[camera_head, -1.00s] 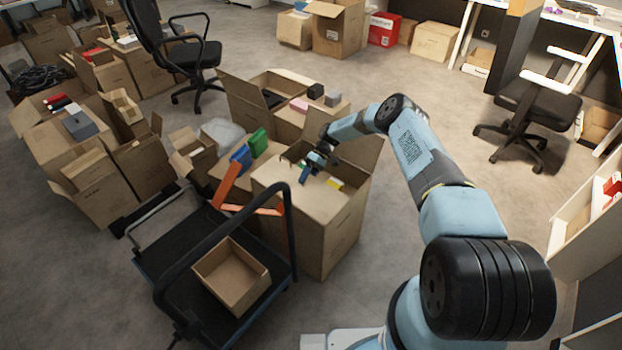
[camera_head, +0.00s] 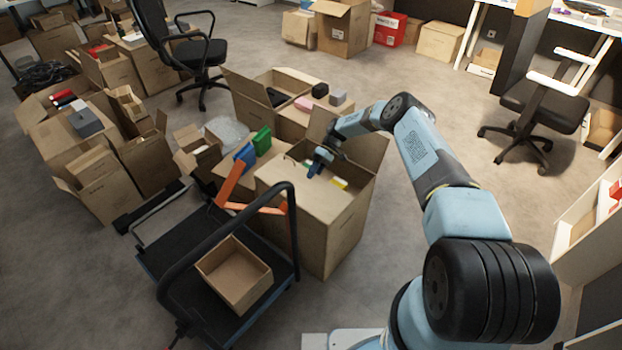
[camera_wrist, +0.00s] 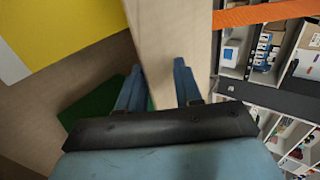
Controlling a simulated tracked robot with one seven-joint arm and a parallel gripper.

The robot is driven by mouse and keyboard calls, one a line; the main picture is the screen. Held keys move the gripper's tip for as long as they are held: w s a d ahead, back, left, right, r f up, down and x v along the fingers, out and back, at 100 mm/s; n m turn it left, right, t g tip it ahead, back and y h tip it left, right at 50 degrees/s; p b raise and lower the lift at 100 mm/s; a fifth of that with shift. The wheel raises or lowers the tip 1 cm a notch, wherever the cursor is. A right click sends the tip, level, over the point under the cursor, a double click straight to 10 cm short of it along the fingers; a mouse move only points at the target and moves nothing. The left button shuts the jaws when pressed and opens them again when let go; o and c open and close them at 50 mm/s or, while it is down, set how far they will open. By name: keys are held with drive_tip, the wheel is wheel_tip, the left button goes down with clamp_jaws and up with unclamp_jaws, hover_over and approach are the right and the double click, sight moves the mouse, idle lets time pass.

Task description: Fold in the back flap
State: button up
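The open carton (camera_head: 305,225) stands behind the cart in the head view, beside my arm. Its right flap (camera_head: 362,152) stands up, and another flap (camera_head: 321,122) rises at the far side behind my wrist. My gripper (camera_head: 316,171) is low over the opening, pointing down into the carton. In the wrist view my gripper's two fingers (camera_wrist: 158,88) are apart, with a tan cardboard panel (camera_wrist: 170,40) running up between them. I cannot tell whether they touch it. A yellow item (camera_head: 340,184) lies inside; it also shows in the wrist view (camera_wrist: 65,25).
A black platform cart (camera_head: 180,235) with a small open box (camera_head: 235,295) stands at front left. A carton with green and blue items (camera_head: 262,140) is close at left. More cartons (camera_head: 85,150) crowd the left. Floor at right (camera_head: 430,110) is clear up to an office chair (camera_head: 535,105).

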drive_tip(key=shift+v, duration=2.55)
drive_tip(key=shift+a+r, duration=0.1)
drive_tip(key=shift+r, duration=0.15)
